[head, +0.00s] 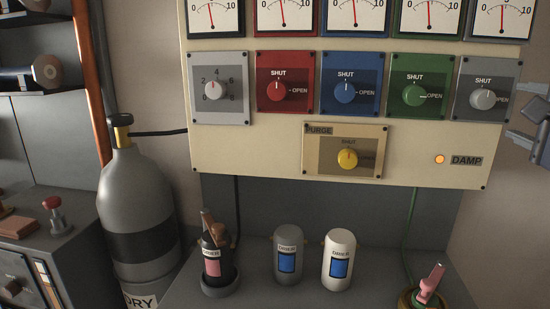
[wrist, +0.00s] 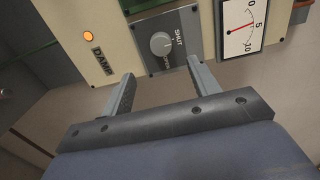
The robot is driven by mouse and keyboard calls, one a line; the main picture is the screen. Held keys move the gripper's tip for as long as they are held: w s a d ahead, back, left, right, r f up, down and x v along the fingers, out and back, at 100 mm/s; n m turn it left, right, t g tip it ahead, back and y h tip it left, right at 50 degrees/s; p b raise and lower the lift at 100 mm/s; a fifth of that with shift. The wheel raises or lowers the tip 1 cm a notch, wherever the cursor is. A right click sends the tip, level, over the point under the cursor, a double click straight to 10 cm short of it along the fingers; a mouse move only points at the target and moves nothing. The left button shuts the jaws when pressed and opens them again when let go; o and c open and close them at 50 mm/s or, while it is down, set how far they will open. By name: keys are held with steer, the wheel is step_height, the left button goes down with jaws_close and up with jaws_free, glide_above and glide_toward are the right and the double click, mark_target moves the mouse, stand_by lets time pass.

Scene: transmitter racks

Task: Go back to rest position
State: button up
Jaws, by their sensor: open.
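My gripper (head: 534,124) shows at the right edge of the head view, beside the right end of the cream panel (head: 270,165). In the wrist view my gripper (wrist: 162,88) is open, its two fingers apart with nothing between them. Beyond the fingertips is the grey valve plate with its grey knob (wrist: 162,43). The same grey knob (head: 483,98) shows in the head view at the right end of the knob row. The fingers appear clear of the knob. Most of my arm is outside the head view.
A lit orange lamp (head: 440,159) marked DAMP is on the panel. A grey gas cylinder (head: 147,200) stands at left. A grey canister (head: 288,253), a white canister (head: 338,258) and a pink-handled tool (head: 430,283) are on the shelf below. Plain wall lies right of the panel.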

mark_target(487, 98)
steer(key=p+x, duration=0.1)
steer(key=x, duration=0.9)
steer(key=shift+w+d+p, duration=0.1)
steer(key=shift+w+p, duration=0.05)
steer(key=shift+p, duration=0.15)
steer(key=shift+w+d+r+p, duration=0.1)
steer(key=shift+w+r+p, duration=0.2)
steer(key=shift+p, duration=0.15)
steer(key=shift+s+m+p, duration=0.15)
steer(key=shift+m+p, duration=0.75)
steer(key=shift+m, duration=0.1)
steer(key=m+p, duration=0.4)
steer(key=shift+r, duration=0.1)
steer(key=m+p, duration=0.3)
steer(key=p, duration=0.1)
steer(key=shift+m, duration=0.4)
steer(key=m+p, duration=0.5)
steer(key=p, duration=0.2)
steer(key=shift+d+r+m, duration=0.1)
steer(key=shift+d+m, duration=0.05)
steer(key=shift+m, duration=0.15)
steer(key=m+p, duration=0.2)
steer(key=p, duration=0.1)
steer(key=shift+m, duration=0.3)
steer(key=shift+s+f, duration=0.2)
steer(key=shift+f, duration=0.05)
steer(key=shift+s, duration=0.25)
